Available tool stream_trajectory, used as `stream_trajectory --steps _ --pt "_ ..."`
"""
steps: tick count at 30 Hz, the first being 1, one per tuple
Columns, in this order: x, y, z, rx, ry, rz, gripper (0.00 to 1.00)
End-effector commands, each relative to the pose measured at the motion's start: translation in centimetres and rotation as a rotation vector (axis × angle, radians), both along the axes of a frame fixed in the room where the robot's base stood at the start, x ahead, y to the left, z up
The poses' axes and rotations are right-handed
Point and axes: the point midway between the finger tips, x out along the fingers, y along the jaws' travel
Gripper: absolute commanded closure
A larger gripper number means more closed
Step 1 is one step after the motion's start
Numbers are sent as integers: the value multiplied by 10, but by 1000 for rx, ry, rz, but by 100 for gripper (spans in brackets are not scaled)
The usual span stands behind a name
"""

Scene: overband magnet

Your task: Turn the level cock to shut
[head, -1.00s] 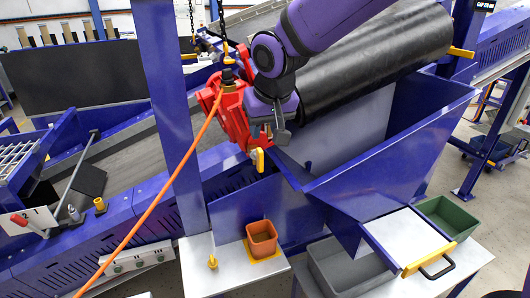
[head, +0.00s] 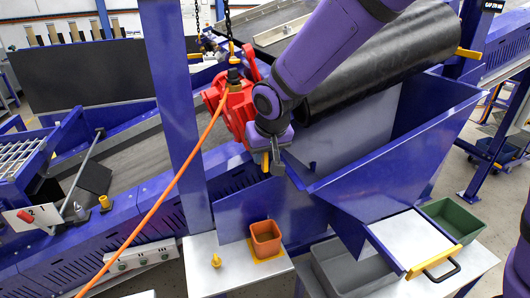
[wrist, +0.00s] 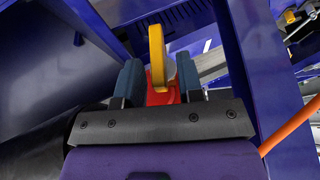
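The level cock appears to be the yellow lever (head: 265,161) low on the red magnet unit (head: 232,108); no label is readable. In the wrist view the yellow lever (wrist: 157,52) stands roughly upright in front of a red part, between my two fingers. My gripper (head: 276,165) is at the lever in the head view and partly covers it. In the wrist view my gripper (wrist: 158,78) is open, with a finger on either side of the lever and gaps showing. Whether a finger touches the lever cannot be told.
An orange hose (head: 172,185) runs from the red unit down to the left. A blue post (head: 176,110) stands left of it, and a blue chute (head: 385,165) right. An orange bin (head: 265,238) and a yellow-handled tray (head: 410,240) are below. A black roller (head: 385,62) is behind my arm.

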Motion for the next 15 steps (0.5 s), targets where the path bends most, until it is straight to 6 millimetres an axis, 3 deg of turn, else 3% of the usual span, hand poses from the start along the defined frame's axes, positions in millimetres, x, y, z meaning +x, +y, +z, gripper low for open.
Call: stream_trajectory --steps 1,4,15 --pt "0 0 0 0 0 0 78" --pt "0 0 0 0 0 0 100" --pt "-1 1 0 -25 -6 1 100"
